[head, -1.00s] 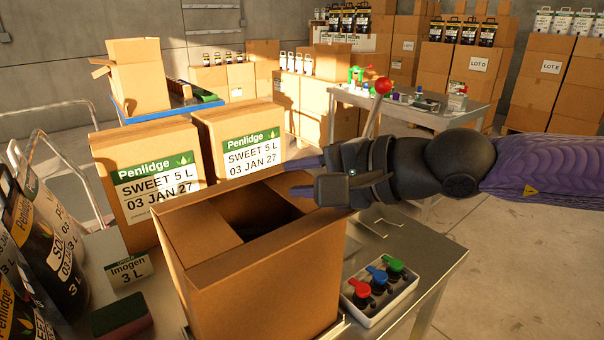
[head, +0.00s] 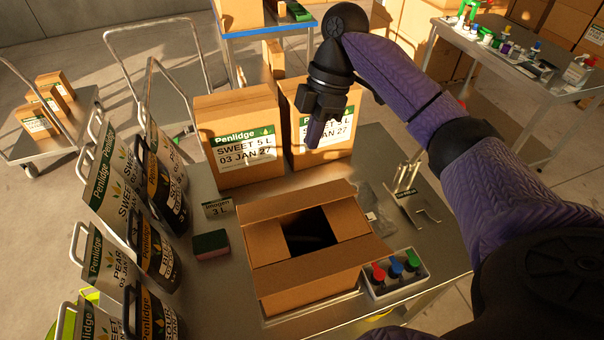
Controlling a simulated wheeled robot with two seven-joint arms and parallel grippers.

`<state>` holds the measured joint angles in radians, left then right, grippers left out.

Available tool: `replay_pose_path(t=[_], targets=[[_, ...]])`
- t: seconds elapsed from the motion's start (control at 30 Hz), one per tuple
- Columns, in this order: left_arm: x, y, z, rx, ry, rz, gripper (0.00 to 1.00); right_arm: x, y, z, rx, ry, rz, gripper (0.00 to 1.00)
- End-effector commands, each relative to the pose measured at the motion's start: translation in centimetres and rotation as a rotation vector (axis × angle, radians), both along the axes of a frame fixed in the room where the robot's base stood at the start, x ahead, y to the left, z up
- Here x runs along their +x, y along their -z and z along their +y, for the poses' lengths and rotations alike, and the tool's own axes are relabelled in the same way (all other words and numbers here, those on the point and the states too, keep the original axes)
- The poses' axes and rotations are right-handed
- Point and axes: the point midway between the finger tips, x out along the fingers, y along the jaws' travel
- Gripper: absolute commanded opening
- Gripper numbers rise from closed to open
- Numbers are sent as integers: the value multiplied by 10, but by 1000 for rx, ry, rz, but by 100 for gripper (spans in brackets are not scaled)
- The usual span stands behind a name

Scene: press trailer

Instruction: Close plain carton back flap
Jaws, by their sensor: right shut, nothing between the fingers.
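The plain brown carton (head: 310,290) stands open on the metal table in the head view. Its left and right side flaps (head: 265,241) are folded inward, with a dark gap between them. The back flap (head: 290,202) stands up along the far edge, not lying over the opening. The near flap (head: 320,264) is a broad strip along the front edge; its exact tilt is hard to tell. My right gripper (head: 314,144) is shut and empty, fingers pointing down, beyond and above the back flap, in front of the labelled cartons. My left gripper is out of view.
Two labelled Penlidge cartons (head: 240,115) stand behind the plain one. Several pouches (head: 150,240) line the left side. A sponge (head: 211,245) and a small sign (head: 217,208) are left of the carton. A tray of coloured-top items (head: 396,275) and a metal bracket (head: 415,205) are at right.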

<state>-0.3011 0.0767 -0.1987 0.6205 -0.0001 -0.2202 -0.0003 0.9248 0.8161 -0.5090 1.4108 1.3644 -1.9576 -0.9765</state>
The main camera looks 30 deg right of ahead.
Motion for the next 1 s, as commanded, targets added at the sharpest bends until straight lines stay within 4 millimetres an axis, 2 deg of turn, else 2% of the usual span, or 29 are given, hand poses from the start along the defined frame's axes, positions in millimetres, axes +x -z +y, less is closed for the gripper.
replay_pose_path(t=[0.3,0.5,0.7,1.0], targets=[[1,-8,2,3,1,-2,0,-5,66,21,-3,0,2,0],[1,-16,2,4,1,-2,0,-13,100,27,-4,2,0,0],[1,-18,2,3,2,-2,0,-19,117,28,-6,1,-5,0],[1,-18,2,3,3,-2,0,-19,119,28,-6,1,-6,0]])
